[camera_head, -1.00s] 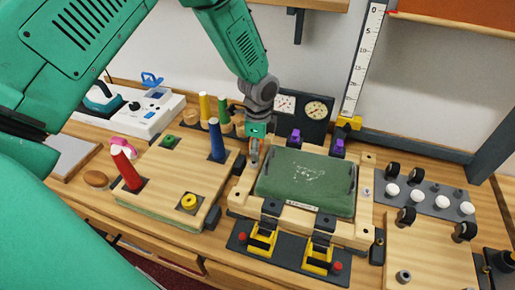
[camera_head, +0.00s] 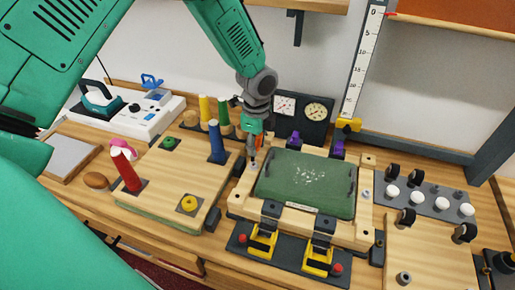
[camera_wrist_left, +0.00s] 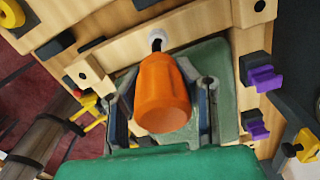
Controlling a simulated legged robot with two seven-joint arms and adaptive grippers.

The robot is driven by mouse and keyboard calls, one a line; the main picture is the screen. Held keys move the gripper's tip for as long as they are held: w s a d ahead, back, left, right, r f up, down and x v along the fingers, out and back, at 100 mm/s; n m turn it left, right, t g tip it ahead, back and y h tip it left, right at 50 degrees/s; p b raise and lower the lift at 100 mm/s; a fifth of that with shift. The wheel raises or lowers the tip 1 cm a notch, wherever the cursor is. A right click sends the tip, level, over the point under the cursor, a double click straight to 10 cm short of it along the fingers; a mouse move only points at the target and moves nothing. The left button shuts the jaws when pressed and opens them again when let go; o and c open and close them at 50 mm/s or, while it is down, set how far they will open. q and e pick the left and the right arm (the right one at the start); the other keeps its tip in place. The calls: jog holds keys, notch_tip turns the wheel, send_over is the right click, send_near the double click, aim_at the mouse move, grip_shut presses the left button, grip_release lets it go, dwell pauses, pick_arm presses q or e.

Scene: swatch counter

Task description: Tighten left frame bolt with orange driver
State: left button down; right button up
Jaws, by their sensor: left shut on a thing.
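My left gripper (camera_head: 255,146) points down over the left bar of the wooden frame (camera_head: 243,190). It is shut on the orange driver (camera_wrist_left: 163,95), whose handle sits between the two fingers in the left wrist view. In the head view a little orange of the driver (camera_head: 259,143) shows at the fingers. The driver's shaft runs down toward a pale round bolt (camera_wrist_left: 157,40) at the frame's left bar. Whether the tip is seated in the bolt I cannot tell. A green pad (camera_head: 300,190) lies inside the frame. My right gripper is not in view.
A rack of white knobs (camera_head: 430,198) is at right.

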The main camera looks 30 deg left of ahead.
pick_arm(q)
jog(key=shift+r, duration=2.2)
dwell(1.1)
